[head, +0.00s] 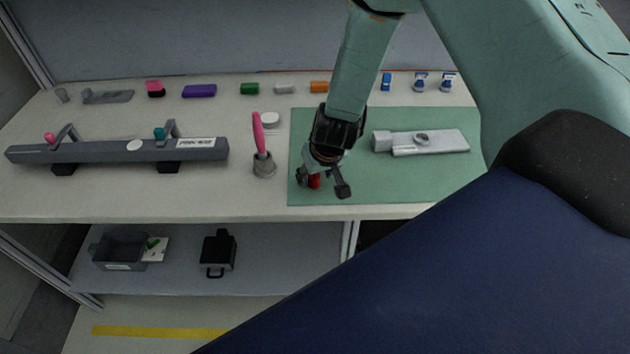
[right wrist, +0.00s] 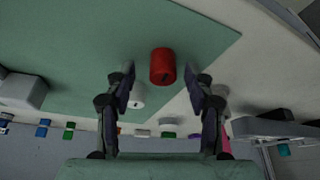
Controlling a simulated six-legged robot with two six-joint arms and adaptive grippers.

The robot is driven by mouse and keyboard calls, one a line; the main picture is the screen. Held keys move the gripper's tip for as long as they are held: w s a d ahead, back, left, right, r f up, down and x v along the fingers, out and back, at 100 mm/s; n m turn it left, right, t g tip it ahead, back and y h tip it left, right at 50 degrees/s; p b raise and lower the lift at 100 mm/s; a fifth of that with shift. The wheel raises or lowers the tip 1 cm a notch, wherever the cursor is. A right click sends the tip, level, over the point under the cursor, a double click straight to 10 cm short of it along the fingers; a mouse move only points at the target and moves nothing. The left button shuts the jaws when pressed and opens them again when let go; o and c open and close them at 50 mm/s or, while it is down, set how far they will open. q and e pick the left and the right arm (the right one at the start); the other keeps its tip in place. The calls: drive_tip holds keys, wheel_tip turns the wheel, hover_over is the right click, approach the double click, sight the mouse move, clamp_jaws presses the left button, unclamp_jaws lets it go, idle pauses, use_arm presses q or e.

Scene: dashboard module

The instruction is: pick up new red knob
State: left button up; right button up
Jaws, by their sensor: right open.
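The red knob (head: 314,181) is on the green mat near its front left corner, partly hidden by my right gripper in the head view. In the right wrist view the red knob (right wrist: 162,66) shows whole, a short cylinder just ahead of the fingertips and roughly centred between them. My right gripper (head: 323,184) points down over the knob. Its two fingers (right wrist: 158,80) are apart with nothing held; no contact with the knob is visible. My left gripper is not in view.
A grey module (head: 440,142) lies on the green mat (head: 400,185). A pink-handled tool (head: 259,138) stands in a grey holder left of the mat. A long grey bar (head: 110,151) lies further left. A small white cylinder (right wrist: 136,96) is near the left finger. Small coloured items line the back.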

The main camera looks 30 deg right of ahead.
drive_tip(key=shift+r, duration=0.1)
drive_tip(key=shift+c, duration=0.5)
drive_tip(key=shift+a+r, duration=0.1)
drive_tip(key=shift+a, duration=0.2)
drive_tip(key=c, duration=0.3)
drive_tip(key=shift+d, duration=0.1)
drive_tip(key=c, duration=0.3)
drive_tip(key=shift+d, duration=0.15)
drive_tip(key=shift+c, duration=1.1)
